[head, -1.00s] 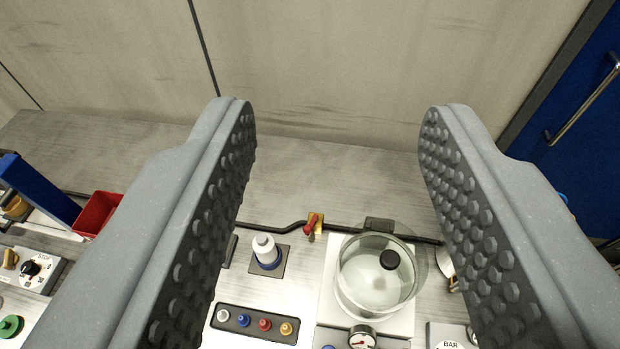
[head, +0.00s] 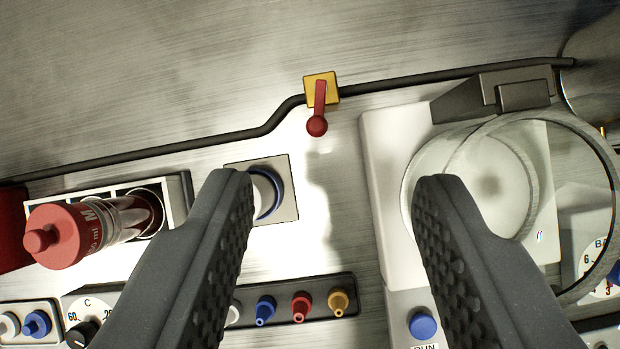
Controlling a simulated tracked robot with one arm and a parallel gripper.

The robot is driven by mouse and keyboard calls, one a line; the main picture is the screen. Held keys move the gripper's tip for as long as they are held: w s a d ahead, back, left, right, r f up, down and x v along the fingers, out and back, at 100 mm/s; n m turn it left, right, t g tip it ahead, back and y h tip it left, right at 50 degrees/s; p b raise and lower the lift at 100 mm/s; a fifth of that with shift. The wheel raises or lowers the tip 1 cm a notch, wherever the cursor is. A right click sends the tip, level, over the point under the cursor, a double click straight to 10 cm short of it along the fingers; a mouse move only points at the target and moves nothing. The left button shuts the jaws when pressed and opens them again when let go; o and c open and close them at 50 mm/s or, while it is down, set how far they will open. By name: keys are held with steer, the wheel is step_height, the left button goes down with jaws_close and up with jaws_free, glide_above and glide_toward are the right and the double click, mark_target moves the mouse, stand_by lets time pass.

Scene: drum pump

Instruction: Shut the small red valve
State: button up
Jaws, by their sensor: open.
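The small red valve is a yellow block (head: 321,86) on a black hose, with a red lever (head: 318,108) ending in a round red knob. The lever points toward the bottom of the picture, across the line of the hose. My gripper (head: 330,185) is open, with nothing between its fingers. In the picture the valve lies above the fingertips, roughly midway between them and apart from both. The left finger covers part of a round white and blue item on a grey square. The right finger overlaps a clear glass vessel.
The clear vessel (head: 545,165) stands on a white base at right, its round rim tilted. At left a red-capped syringe (head: 60,235) stands in a rack. A dark strip (head: 345,282) holds several coloured nozzles. The bench above the hose (head: 200,140) is clear.

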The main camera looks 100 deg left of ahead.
steer(key=g, duration=0.2)
glide_toward(316, 129)
steer(key=shift+m, duration=0.3)
steer(key=p+x, duration=0.1)
steer(key=x, duration=0.7)
steer(key=shift+w+f, duration=0.15)
steer(key=shift+f, duration=0.15)
steer(key=shift+c, duration=0.2)
jaws_close()
